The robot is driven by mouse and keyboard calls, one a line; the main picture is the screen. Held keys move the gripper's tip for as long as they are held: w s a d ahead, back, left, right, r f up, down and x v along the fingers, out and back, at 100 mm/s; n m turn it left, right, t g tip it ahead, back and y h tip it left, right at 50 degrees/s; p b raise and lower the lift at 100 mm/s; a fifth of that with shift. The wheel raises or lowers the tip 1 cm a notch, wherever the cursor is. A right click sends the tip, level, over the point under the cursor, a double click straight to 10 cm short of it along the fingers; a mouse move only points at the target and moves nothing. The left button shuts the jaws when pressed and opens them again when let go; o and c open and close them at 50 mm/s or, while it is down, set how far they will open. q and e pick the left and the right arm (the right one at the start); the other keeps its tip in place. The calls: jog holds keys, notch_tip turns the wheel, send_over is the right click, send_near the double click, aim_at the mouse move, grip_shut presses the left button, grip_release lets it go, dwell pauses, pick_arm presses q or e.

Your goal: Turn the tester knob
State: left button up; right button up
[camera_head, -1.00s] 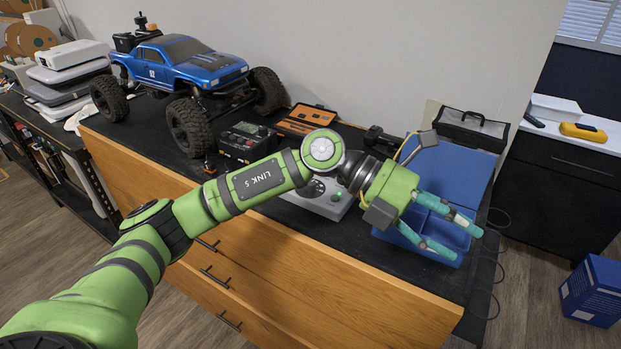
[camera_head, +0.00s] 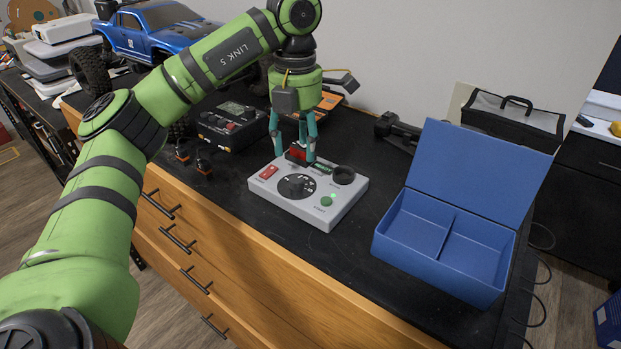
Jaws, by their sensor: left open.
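The tester is a grey box (camera_head: 327,215) on the black bench top. Its round black knob (camera_head: 297,187) with white markings sits on the top panel. A red switch (camera_head: 268,172), a lit green button (camera_head: 327,201) and a black round socket (camera_head: 344,175) are also on the panel. My left gripper (camera_head: 293,158) points down over the tester's back edge, behind the knob. Its teal fingers are open, on either side of a small red and black part (camera_head: 298,154); I cannot tell whether they touch it. My right gripper is not in view.
An open blue two-compartment box (camera_head: 390,245) stands to the right. A blue RC truck (camera_head: 150,30) stands behind my arm. The bench in front of the tester is narrow.

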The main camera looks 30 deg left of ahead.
aim_at(297, 178)
pick_arm(q)
jog(key=shift+s+f, duration=0.4)
jog(key=shift+s, duration=0.2)
notch_tip(297, 178, down, 2)
jog(key=shift+f, duration=0.15)
jog(key=shift+w+f+p, duration=0.15)
jog(key=shift+f+p, duration=0.3)
jog(key=shift+f, duration=1.4)
grip_shut()
jog(key=shift+f+m, duration=0.1)
jog(key=shift+m, duration=0.2)
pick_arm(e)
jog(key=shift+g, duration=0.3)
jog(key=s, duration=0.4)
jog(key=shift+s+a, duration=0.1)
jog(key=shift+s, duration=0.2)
